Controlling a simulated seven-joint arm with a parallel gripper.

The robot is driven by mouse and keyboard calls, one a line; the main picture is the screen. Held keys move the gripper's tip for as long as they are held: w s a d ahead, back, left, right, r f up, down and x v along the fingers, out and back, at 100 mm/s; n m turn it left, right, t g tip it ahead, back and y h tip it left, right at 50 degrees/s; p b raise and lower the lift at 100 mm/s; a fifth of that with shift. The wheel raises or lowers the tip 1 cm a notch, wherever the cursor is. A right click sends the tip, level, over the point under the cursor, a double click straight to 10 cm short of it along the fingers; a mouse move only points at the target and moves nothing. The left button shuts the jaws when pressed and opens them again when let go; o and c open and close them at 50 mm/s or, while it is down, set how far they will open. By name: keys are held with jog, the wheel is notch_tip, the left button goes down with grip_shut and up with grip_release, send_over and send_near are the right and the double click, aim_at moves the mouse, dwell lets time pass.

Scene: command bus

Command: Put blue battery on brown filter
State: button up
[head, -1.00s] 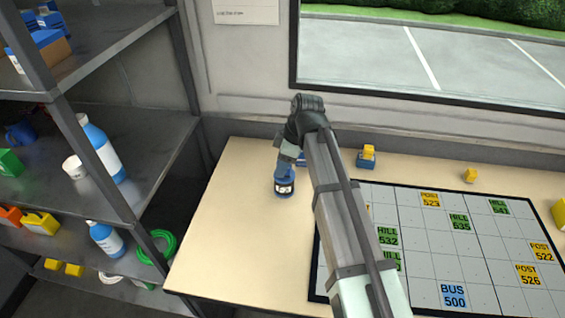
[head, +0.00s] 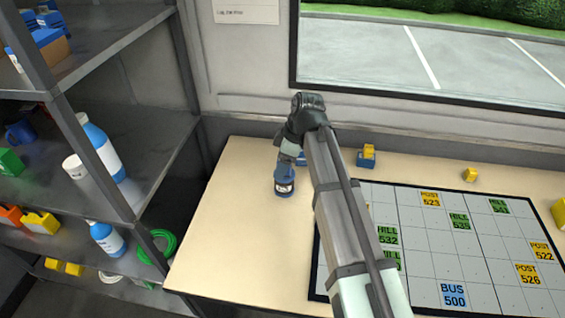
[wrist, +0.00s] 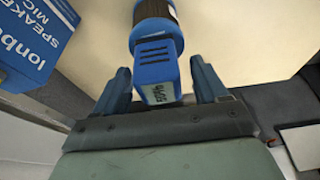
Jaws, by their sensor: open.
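A blue block (wrist: 158,68) with a small label on its end, which looks like the battery, lies between my gripper's fingers in the wrist view. Beyond it, touching or joined to it, is a round blue and dark part (wrist: 153,10); I cannot tell whether they are one thing. My gripper (wrist: 162,83) is open, with a finger on each side of the block and a gap beside the right finger. In the head view, a blue thing with a pale label (head: 284,187) stands on the table below my wrist; the fingers there are hard to make out. I cannot make out a brown filter.
A blue box with white lettering (wrist: 32,40) is close on the left in the wrist view. A gridded board (head: 415,282) covers the table's right part. A blue and yellow item (head: 367,158) stands behind it. Shelves (head: 75,195) stand left. The table's front left is clear.

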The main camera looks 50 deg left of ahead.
jog(key=v, duration=1.2)
jog(key=shift+f, duration=0.1)
